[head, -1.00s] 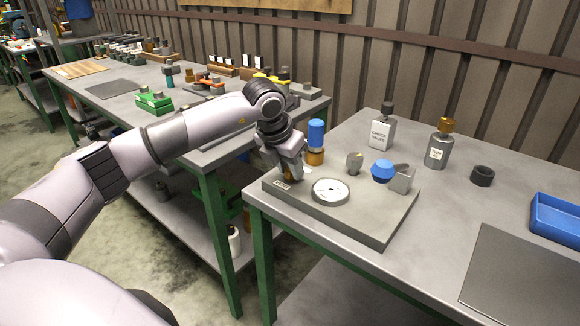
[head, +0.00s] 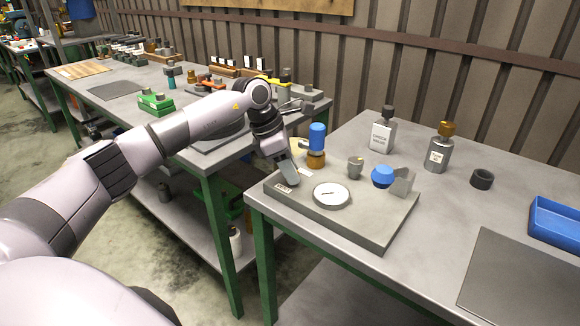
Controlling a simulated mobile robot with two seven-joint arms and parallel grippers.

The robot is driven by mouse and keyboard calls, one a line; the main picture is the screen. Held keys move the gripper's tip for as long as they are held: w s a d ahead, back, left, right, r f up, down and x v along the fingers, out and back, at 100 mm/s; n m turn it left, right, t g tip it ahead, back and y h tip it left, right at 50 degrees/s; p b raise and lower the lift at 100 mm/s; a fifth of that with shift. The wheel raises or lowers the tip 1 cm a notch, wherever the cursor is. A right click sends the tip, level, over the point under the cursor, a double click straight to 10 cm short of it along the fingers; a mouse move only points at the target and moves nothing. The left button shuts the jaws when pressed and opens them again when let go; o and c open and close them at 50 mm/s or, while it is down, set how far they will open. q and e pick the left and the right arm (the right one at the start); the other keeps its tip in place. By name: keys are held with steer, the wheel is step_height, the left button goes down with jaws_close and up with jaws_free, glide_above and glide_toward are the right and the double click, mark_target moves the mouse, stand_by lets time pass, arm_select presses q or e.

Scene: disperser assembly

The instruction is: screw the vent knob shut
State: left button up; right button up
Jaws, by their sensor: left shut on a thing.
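My left gripper (head: 289,175) points down at the back left corner of the grey base plate (head: 370,228), just behind a small label (head: 283,187). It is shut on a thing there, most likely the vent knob. The fingers are seen edge-on and hide the knob, so its shape and height cannot be told. A round white gauge (head: 331,195) sits on the plate in front and to the right of the gripper. A blue-capped brass fitting (head: 317,145) stands close to the right of the fingers. My right gripper is not in view.
The plate also holds a grey fitting (head: 355,167), a blue knob (head: 383,176) and a grey angled block (head: 403,182). Behind stand a white bottle (head: 382,135) and a grey bottle (head: 437,153). A black ring (head: 482,179) and a blue tray (head: 556,220) are at right.

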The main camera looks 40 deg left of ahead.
arm_select(q)
steer(key=shift+r+m, duration=0.1)
steer(key=shift+m, duration=0.5)
steer(key=o, duration=1.1)
steer(key=shift+h, duration=0.3)
steer(key=shift+c, duration=0.2)
steer(key=v, duration=0.7)
steer(key=shift+w+r, duration=0.1)
steer(key=shift+w, duration=0.05)
